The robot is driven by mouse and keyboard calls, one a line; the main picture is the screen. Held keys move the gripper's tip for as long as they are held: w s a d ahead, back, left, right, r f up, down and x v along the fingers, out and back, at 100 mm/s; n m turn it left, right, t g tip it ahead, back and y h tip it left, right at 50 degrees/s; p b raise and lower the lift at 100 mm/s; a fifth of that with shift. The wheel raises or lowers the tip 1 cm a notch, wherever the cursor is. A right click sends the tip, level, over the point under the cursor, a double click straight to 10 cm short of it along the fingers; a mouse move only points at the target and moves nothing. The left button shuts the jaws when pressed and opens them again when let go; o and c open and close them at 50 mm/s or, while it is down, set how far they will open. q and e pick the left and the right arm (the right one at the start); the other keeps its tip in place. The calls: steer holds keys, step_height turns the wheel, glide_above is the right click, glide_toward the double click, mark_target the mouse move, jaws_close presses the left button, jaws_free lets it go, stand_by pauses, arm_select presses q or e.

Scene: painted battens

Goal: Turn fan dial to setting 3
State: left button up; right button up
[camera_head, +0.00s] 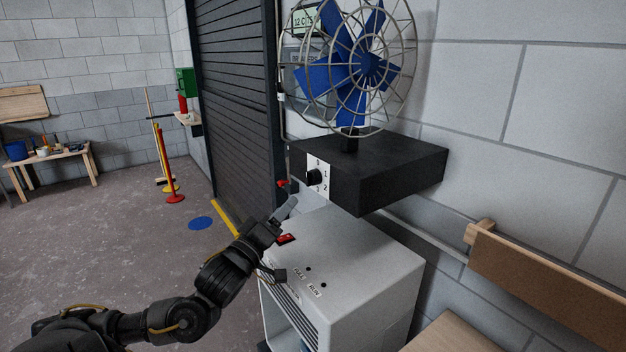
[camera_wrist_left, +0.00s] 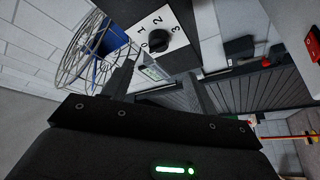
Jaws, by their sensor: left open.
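The black dial (camera_head: 315,177) sits on a white plate on the front of the dark box (camera_head: 400,166) under the fan (camera_head: 366,66). The plate shows numbers 0 to 3 around the dial, clearest in the left wrist view, where the dial (camera_wrist_left: 159,40) is near the top middle. My right gripper is out of view.
A white cabinet (camera_head: 345,275) with a red switch (camera_head: 286,238) stands below the box, close to my left gripper. A dark shutter (camera_head: 235,100) is behind. A wooden shelf (camera_head: 550,290) is at right. Open floor (camera_head: 110,235) lies to the left.

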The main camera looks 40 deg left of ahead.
mark_target(311, 180)
arm_select(q)
steer(key=p+x, duration=0.2)
steer(key=x, duration=0.2)
steer(key=p+x, duration=0.2)
steer(key=x, duration=0.3)
steer(key=shift+w+d+r, duration=0.1)
steer(key=shift+w+r, duration=0.05)
steer(key=shift+r, duration=0.15)
steer(key=shift+w+p, duration=0.3)
steer(key=shift+w, duration=0.45)
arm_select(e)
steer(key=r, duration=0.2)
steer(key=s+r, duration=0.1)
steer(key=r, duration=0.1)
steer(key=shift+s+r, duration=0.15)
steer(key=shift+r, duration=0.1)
arm_select(q)
steer(key=shift+c, duration=0.4)
